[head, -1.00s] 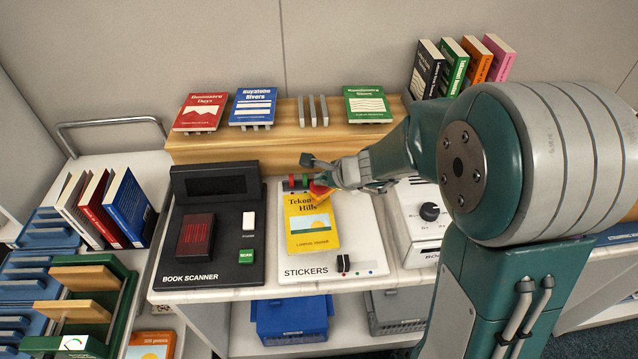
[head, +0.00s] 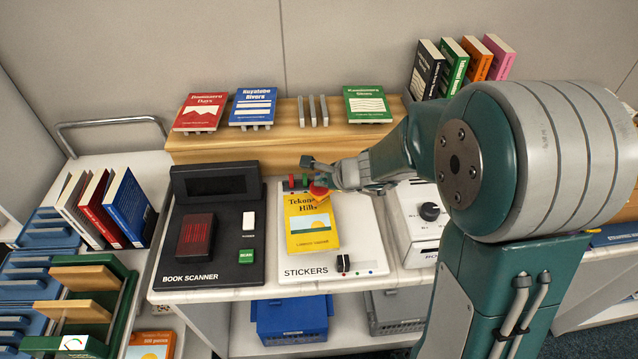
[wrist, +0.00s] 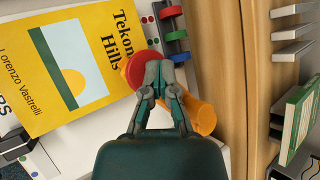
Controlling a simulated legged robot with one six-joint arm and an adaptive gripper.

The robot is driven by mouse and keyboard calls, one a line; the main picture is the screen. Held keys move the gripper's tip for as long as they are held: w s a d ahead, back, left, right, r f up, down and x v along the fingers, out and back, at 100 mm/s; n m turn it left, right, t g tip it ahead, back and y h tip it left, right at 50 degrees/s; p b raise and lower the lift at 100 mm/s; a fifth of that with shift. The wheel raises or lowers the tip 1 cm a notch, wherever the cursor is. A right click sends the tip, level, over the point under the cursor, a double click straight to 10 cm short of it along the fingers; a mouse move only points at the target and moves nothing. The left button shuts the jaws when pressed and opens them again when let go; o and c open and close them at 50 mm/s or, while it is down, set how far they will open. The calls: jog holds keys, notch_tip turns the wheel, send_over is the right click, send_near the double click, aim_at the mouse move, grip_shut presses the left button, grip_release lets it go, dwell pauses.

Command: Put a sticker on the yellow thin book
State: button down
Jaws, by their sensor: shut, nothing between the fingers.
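The yellow thin book "Tekon Hills" (head: 312,236) lies flat on the white sticker board (head: 362,250), cover up. It also fills the upper left of the wrist view (wrist: 35,100). My gripper (wrist: 160,72) is shut and sits beside the book's title edge. A red round piece (wrist: 137,66) and an orange handle-like part (wrist: 203,118) show around and under the fingers, partly hidden by them. The red piece is close to the book's edge; I cannot tell whether it touches. Red (wrist: 171,12), green (wrist: 176,35) and blue (wrist: 180,57) rolls stand at the board's back edge.
A book scanner (head: 210,262) stands left of the board and a white machine with a black knob (head: 429,212) stands right. Behind is a wooden shelf (head: 250,148) with displayed books. Upright books (head: 127,205) stand on the left.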

aim_at(322, 189)
jog(key=shift+r, duration=1.05)
jog(key=shift+r, duration=2.5)
jog(key=shift+s+r, duration=0.25)
jog(key=s+d+r+n+h, duration=0.2)
jog(key=s+d+n, duration=0.1)
jog(key=s+n, duration=0.3)
jog(key=s+d+r+n+h, duration=0.2)
jog(key=s+n, duration=0.4)
jog(key=s, duration=0.4)
jog(key=s+d+r+n+g+h, duration=0.1)
jog(key=s+d+r+n+h, duration=0.1)
jog(key=s+d+n, duration=0.3)
jog(key=s+r+n, duration=0.1)
jog(key=s, duration=0.3)
jog(key=shift+n, duration=0.3)
